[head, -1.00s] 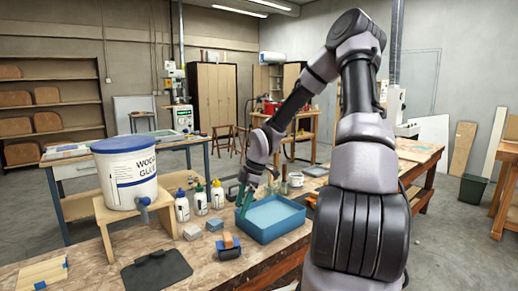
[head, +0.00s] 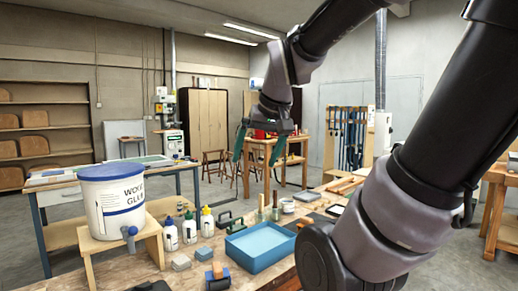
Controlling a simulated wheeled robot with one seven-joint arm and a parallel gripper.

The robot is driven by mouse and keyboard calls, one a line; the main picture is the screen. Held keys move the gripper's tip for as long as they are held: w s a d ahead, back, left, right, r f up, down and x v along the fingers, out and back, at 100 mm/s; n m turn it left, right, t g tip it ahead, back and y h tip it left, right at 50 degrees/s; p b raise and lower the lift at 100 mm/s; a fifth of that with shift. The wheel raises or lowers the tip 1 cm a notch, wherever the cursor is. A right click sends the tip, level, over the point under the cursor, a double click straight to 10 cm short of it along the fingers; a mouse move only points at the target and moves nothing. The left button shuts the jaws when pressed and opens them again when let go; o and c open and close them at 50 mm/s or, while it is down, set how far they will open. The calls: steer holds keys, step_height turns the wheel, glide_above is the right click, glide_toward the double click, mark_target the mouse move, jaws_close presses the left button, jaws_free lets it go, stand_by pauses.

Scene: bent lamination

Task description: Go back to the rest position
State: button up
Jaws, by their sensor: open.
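My gripper (head: 260,150) hangs in the air above the workbench, beyond and above the blue tray (head: 259,247). Its two green fingers are spread apart and nothing is between them. My arm rises from the lower right and bends over at the top of the head view. The tray lies on the bench and holds a flat light-blue surface.
A wood glue bucket (head: 113,205) stands on a wooden stand (head: 152,228) at the left. The air around my gripper looks clear.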

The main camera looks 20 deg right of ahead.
steer(key=shift+s+a+r+m+t+y, duration=0.15)
steer(key=shift+s+r+m+t+y, duration=0.1)
steer(key=shift+s+r+m, duration=0.4)
steer(key=shift+s+a+r+m+t+y, duration=0.1)
steer(key=shift+s+r+m+t+y, duration=0.2)
steer(key=shift+s, duration=0.55)
